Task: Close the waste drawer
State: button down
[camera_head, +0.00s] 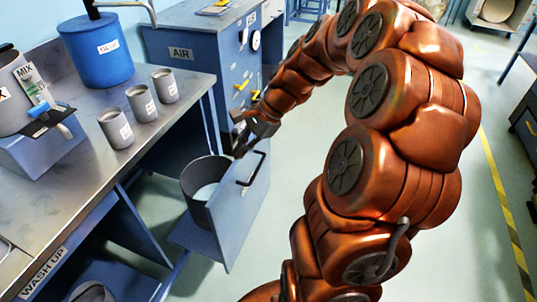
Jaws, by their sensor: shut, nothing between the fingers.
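The waste drawer (232,225) stands pulled out from under the left bench. Its blue front panel faces right and carries a dark bar handle (254,169). A grey round bin (190,185) with a pale inside sits in the drawer behind the panel. My gripper (240,152) is shut and empty, just above the top edge of the panel, close to the handle's upper end. I cannot tell whether it touches the panel or handle. My copper-coloured arm reaches in from the right and hides part of the blue cabinet.
The steel bench (75,170) holds several grey cups (141,103), a blue GLUE drum (97,50) and a MIX machine (38,110). The blue AIR cabinet (185,60) with gauges stands behind the drawer. Floor to the right is open, with a yellow line.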

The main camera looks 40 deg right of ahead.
jog(key=w+d+f+m+t+b, duration=0.15)
jog(key=d+f+m, duration=0.25)
jog(key=d, duration=0.4)
jog(key=s+d+f+m+t+h+b, duration=0.1)
jog(key=d+f+m+t+b, duration=0.2)
jog(key=d, duration=0.5)
jog(key=w+d+f+m+t, duration=0.1)
jog(key=d+f+m, duration=0.35)
jog(key=d, duration=0.25)
jog(key=w+r+x, duration=0.1)
jog(key=r+x, duration=0.1)
jog(key=x, duration=1)
jog(key=shift+w+a+m, duration=0.35)
jog(key=shift+w, duration=0.05)
jog(key=shift+f+g, duration=0.1)
jog(key=shift+g, duration=0.15)
